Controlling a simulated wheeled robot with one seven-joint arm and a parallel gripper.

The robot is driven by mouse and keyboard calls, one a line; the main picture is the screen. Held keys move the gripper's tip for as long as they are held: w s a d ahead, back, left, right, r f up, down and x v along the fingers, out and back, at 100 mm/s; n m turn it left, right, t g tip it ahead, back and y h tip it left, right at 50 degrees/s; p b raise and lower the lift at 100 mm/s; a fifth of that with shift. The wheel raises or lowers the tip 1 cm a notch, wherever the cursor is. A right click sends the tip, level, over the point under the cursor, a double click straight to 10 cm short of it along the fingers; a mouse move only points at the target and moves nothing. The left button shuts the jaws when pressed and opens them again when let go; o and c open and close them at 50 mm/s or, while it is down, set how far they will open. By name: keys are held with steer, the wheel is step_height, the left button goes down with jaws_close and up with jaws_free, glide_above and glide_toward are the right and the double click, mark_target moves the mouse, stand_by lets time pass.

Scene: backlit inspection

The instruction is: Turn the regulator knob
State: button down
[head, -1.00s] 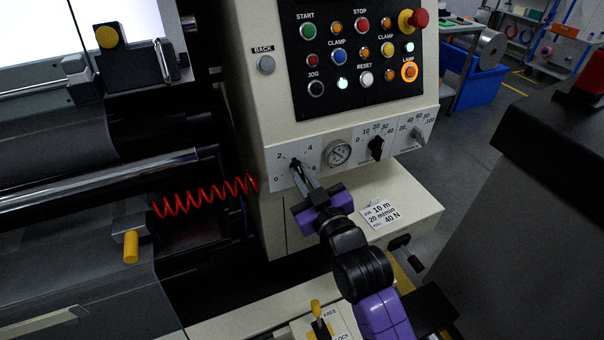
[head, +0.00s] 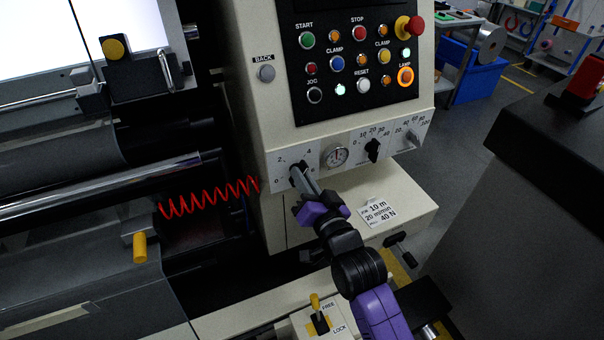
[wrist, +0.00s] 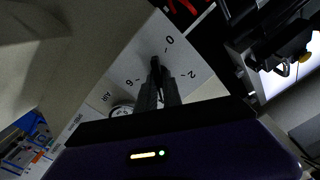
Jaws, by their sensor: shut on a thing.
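The regulator knob (head: 296,171) is a small black knob on the cream panel's lower strip, on a dial marked 0, 2, 4 and more. In the wrist view the black knob (wrist: 155,66) sits among the marks 0, 2 and 6, near the letters AIR. My gripper (head: 300,176) reaches it from the front right, its two grey fingers closed on the knob. In the wrist view the fingertips (wrist: 158,84) meet at the knob. The fingers partly hide the knob and dial, so I cannot tell where its pointer stands.
Push buttons fill the black panel (head: 358,105) above. A red coiled hose (head: 210,197) hangs left. A FREE/LOCK lever (head: 318,312) stands below.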

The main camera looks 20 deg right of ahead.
steer(key=shift+m, duration=0.6)
steer(key=c, duration=1.5)
jaws_free()
steer(key=s, duration=0.8)
steer(key=shift+b, duration=0.45)
steer(key=shift+w, duration=0.1)
